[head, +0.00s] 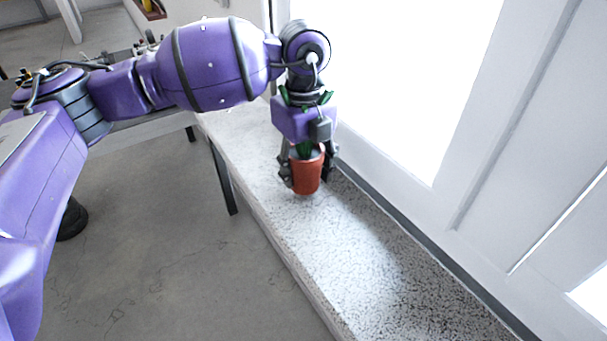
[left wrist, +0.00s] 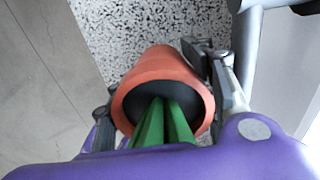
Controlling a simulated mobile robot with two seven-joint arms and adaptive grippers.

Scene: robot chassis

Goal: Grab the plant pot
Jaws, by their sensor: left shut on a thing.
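The plant pot (head: 307,172) is terracotta orange, with a green plant in it. In the head view it is upright at the speckled ledge; I cannot tell whether its base touches the ledge. My left gripper (head: 308,170) comes from above and is shut on the pot, with a finger on each side. In the left wrist view the pot's orange rim (left wrist: 163,83) and dark inside show, with green leaves (left wrist: 160,125) rising toward the camera. The left gripper's fingers flank the pot there too (left wrist: 160,100). My right gripper is not in view.
The speckled stone ledge (head: 350,250) runs along a white-framed window (head: 480,130) and is clear in front of the pot. Grey floor (head: 170,260) lies open below.

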